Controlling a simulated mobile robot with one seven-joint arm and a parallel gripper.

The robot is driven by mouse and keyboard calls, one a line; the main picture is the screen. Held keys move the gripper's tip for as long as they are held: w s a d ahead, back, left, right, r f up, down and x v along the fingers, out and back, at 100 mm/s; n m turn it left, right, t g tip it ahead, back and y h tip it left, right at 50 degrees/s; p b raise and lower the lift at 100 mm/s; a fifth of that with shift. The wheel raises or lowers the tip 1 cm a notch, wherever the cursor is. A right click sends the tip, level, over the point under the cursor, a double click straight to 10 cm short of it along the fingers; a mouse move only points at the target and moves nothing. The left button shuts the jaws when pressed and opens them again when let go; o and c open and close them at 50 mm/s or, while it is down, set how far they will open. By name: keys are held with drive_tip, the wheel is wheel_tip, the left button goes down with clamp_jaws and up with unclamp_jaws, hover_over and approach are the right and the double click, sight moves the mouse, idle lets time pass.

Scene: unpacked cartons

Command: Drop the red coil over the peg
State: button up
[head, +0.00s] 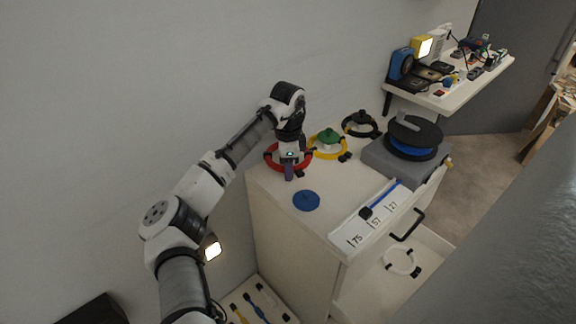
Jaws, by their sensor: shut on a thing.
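The red coil (272,164) is a ring with dark ties, at the left part of the cabinet top in the head view. My gripper (288,174) points down at its near side and is shut on it. The gripper hides part of the ring, and I cannot tell whether the coil touches the top. A blue round base with a small raised middle, seemingly a peg (306,200), stands bare just in front and to the right of the gripper. The coil is apart from it. A green peg (328,136) stands inside a yellow coil (315,152).
A black coil (374,133) surrounds a dark peg behind the yellow one. A grey box (376,158) bears a black and blue spool (413,138). A numbered white strip (347,236) lies along the front edge. An open drawer below holds a white coil (390,264). A cluttered shelf (462,93) is at right.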

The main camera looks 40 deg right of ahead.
sight(288, 188)
drive_tip(key=shift+f, duration=0.15)
drive_tip(key=shift+f+b, duration=0.75)
drive_tip(key=shift+f, duration=1.75)
drive_tip(key=o, duration=1.1)
drive_tip(key=shift+o, duration=0.2)
drive_tip(key=shift+r, duration=0.1)
wheel_tip(288, 188, up, 14)
drive_tip(key=shift+f, duration=0.2)
